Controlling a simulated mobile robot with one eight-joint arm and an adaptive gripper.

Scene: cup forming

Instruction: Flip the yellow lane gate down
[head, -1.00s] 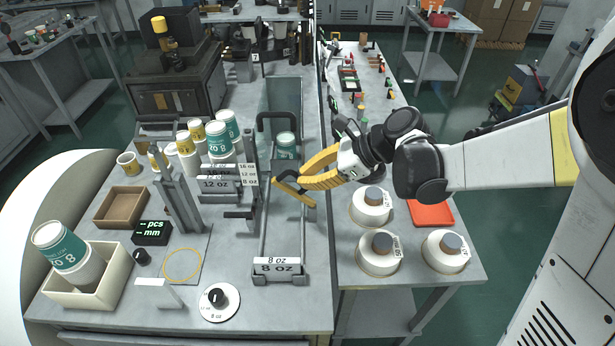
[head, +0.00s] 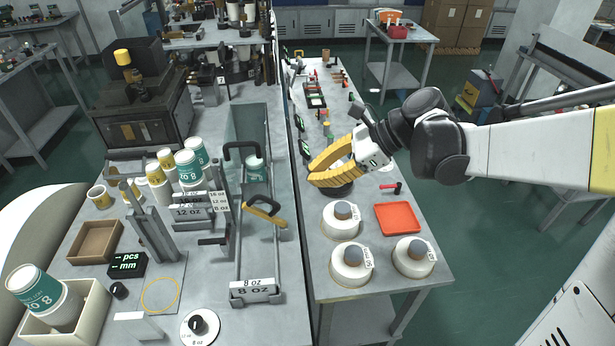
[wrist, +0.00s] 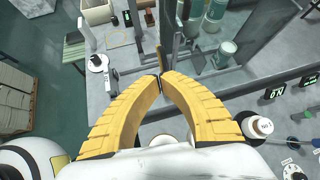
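The yellow lane gate (head: 268,215) is a yellow bar with a black end piece, slanting across the 8 oz lane (head: 238,262) between its dark rails. A teal-and-white cup (head: 255,168) stands in the lane behind it. My gripper (head: 312,179) has yellow fingers and is to the right of the gate, apart from it, above the neighbouring bench. In the wrist view my gripper (wrist: 160,79) has its fingertips together with nothing seen between them. A narrow yellowish strip (wrist: 159,57) shows just beyond the tips; I cannot tell surely whether it is the gate.
White-and-grey round containers (head: 351,264) and a red tray (head: 398,218) stand on the right bench. A black dividing edge runs between the benches. Stacked cups (head: 188,168) and lane signs (head: 199,212) stand left of the lane. The floor right of the bench is open.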

